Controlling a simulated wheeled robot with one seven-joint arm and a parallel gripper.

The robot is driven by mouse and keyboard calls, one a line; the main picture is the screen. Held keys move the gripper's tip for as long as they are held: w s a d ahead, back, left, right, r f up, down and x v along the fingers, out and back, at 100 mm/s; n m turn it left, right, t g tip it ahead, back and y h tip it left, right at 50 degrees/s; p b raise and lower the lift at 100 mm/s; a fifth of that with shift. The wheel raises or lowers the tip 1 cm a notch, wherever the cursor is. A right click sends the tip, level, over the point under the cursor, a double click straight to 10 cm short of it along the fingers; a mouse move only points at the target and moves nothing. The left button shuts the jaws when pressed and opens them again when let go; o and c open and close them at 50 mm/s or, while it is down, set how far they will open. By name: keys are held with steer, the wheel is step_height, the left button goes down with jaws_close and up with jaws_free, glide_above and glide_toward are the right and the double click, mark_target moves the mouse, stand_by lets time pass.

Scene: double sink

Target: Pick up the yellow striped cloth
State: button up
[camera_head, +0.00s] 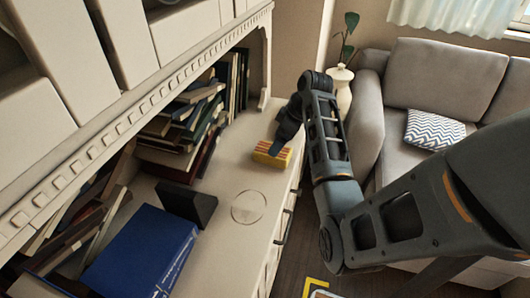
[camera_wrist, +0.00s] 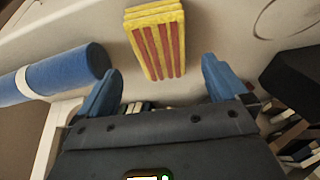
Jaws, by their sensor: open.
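The yellow striped cloth (camera_head: 272,153) is a small folded block with red stripes, lying on the pale shelf top near its front edge. In the wrist view the cloth (camera_wrist: 156,42) lies ahead of my gripper, between the lines of the two fingers. My gripper (camera_wrist: 160,85) is open, with its blue fingertips apart and nothing between them. In the head view my gripper (camera_head: 279,143) is right at the cloth, above it, and hides part of it. I cannot tell from these views whether the fingers touch it.
A blue cylinder with a white band (camera_wrist: 55,75) lies left in the wrist view. A dark block (camera_head: 187,203), a blue book (camera_head: 140,252) and stacked books (camera_head: 185,120) stand on the shelf. A round disc outline (camera_head: 249,207) marks the surface, otherwise clear nearby.

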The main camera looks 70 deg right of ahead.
steer(key=p+x, duration=0.1)
steer(key=x, duration=0.4)
steer(key=shift+w+a, duration=0.15)
steer(key=shift+w, duration=0.1)
steer(key=shift+w+f, duration=0.15)
steer(key=shift+f, duration=0.4)
steer(key=shift+f, duration=0.2)
steer(key=shift+c, duration=0.2)
steer(key=c, duration=1)
steer(key=shift+o, duration=0.2)
steer(key=shift+r, duration=0.1)
